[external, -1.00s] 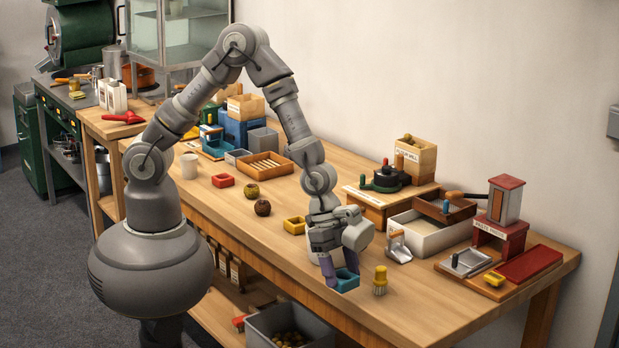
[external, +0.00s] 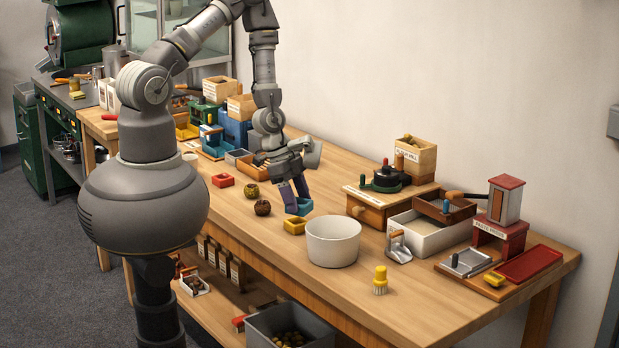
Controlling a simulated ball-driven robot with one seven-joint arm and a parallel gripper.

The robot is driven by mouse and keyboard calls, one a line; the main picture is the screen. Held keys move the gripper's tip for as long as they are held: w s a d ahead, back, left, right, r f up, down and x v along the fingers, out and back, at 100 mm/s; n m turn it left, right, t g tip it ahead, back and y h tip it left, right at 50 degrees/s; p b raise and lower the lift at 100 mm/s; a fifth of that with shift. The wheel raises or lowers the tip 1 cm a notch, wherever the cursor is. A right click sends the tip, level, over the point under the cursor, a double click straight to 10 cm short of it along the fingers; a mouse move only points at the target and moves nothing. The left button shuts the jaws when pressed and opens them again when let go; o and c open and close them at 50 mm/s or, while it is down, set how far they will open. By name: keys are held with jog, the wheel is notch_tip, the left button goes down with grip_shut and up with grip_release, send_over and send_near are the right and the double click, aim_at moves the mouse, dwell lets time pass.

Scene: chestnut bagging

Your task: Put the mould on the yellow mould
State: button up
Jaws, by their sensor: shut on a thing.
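A blue mould (external: 299,206) is held between the fingers of my gripper (external: 296,195), which is shut on it. The yellow mould (external: 294,226), a small open box, sits on the table just below and in front of the blue mould in the picture. The blue mould appears close above and behind it; whether they touch is hard to tell. A red mould (external: 223,180) lies farther left on the table.
A white round tub (external: 333,241) stands right of the yellow mould. A yellow brush (external: 380,280) stands near the front edge. Table right of the gripper, towards the wall, is clear.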

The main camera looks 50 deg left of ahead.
jog(key=s+a+f+n+t+y+p, duration=0.15)
jog(key=s+a+n+p, duration=0.3)
jog(key=s+a, duration=0.6)
jog(key=shift+m+h, duration=0.25)
jog(key=w+b, duration=0.3)
jog(key=b, duration=0.1)
jog(key=w+d+f+b, duration=0.1)
jog(key=w+b, duration=0.2)
jog(key=b, duration=0.2)
jog(key=w+f+b, duration=0.1)
jog(key=w+b, duration=0.3)
jog(key=b, duration=0.1)
jog(key=shift+d+f, duration=0.15)
jog(key=shift+f, duration=0.1)
jog(key=shift+w+b, duration=0.25)
jog(key=shift+b, duration=0.75)
send_over(301, 221)
jog(key=s+a, duration=0.1)
jog(key=shift+r+p, duration=0.2)
jog(key=shift+p, duration=0.25)
jog(key=shift+f+b, duration=0.5)
jog(key=shift+f, duration=1.2)
jog(key=shift+s, duration=0.1)
